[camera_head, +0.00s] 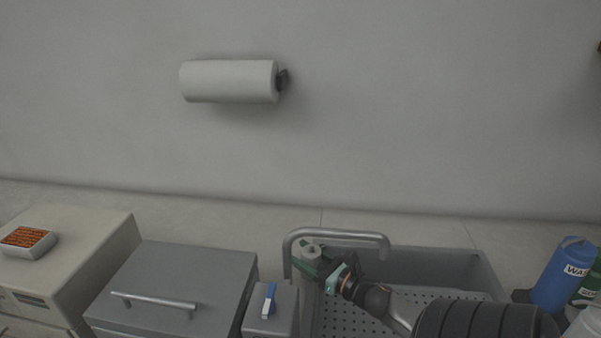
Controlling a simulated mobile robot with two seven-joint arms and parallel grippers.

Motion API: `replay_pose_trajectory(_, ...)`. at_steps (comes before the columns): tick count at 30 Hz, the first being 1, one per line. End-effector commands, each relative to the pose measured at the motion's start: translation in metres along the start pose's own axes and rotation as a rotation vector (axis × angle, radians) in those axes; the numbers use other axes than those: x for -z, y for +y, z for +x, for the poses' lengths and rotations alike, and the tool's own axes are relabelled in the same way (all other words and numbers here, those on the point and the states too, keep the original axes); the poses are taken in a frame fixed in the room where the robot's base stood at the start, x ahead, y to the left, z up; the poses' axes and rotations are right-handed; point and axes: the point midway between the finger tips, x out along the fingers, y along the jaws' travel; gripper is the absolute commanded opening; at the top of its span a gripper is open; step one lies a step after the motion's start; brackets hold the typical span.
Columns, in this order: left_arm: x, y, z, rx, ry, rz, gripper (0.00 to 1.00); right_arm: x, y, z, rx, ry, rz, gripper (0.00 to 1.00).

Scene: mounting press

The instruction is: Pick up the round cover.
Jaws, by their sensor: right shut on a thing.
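The round cover (311,250) shows as a small grey round piece with a dark spot in its top, at the left end of the grey basin. My right gripper (314,266) reaches in from the lower right and is shut on it. The fingers and the wrist hide part of the piece, so I cannot tell whether it touches what is below. My left gripper is not in view.
A bent grey pipe (340,236) arches just above and behind my right gripper. The basin (440,262) has a perforated floor. A grey box with a handle (190,268) and a blue-levered unit (268,301) stand left. Blue bottle (562,276) stands right.

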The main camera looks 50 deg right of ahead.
Motion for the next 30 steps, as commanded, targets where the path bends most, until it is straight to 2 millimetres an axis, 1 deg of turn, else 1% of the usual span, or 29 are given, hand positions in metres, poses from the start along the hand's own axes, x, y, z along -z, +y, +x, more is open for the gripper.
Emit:
replay_pose_trajectory(1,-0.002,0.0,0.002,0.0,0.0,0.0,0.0,0.011,-0.001,0.0,0.003,0.001,0.004,0.0)
replay_pose_trajectory(3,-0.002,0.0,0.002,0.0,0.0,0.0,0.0,0.02,0.0,0.0,0.001,0.0,0.003,0.0)
replay_pose_trajectory(7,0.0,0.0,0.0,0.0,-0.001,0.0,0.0,0.026,0.004,0.001,0.0,0.0,0.001,0.0)
replay_pose_trajectory(14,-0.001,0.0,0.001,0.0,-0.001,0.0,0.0,0.027,0.004,0.001,-0.001,0.0,0.0,0.0)
replay_pose_trajectory(15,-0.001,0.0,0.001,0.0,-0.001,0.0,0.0,0.028,0.004,0.001,-0.001,0.001,0.0,0.59)
replay_pose_trajectory(23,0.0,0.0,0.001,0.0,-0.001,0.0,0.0,0.027,0.004,0.001,-0.001,0.001,0.0,0.88)
replay_pose_trajectory(30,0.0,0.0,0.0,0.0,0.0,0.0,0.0,0.026,0.004,0.001,-0.001,0.001,0.0,0.88)
